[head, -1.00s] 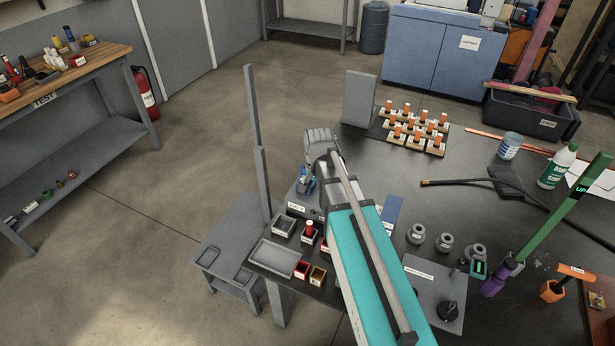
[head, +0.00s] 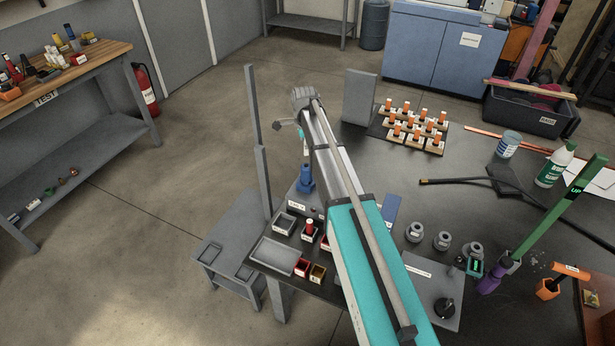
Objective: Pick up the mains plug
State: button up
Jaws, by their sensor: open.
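I cannot pick out the mains plug for certain. A black cable or hose (head: 455,181) lies on the dark bench with a brownish tip at its left end; whether that tip belongs to the plug is too small to tell. My gripper (head: 278,124) shows only in small part, beside the far end of my arm, above the bench's far left edge. It is open, and I see nothing in it. It is well to the left of the cable. My arm hides part of the bench's left side.
Small trays (head: 275,257) and a blue stand (head: 305,181) are near my arm. Grey posts (head: 262,180) rise at the left edge. Orange-topped pieces (head: 412,127) stand at the back. Knobs, a bottle (head: 554,165) and a green bar (head: 550,215) are at right.

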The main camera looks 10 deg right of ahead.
aim_at(305, 166)
jog(key=shift+f, duration=0.1)
notch_tip(305, 166, down, 8)
jog(key=b, duration=0.8)
jog(key=shift+f+b, duration=0.2)
jog(key=shift+b, duration=0.15)
jog(key=shift+f, duration=0.15)
dwell(0.4)
jog(key=shift+s+d+f+b, duration=0.15)
jog(key=shift+f+b, duration=2.3)
jog(key=shift+b, duration=0.15)
jog(key=shift+s, duration=0.1)
jog(key=c, duration=1.2)
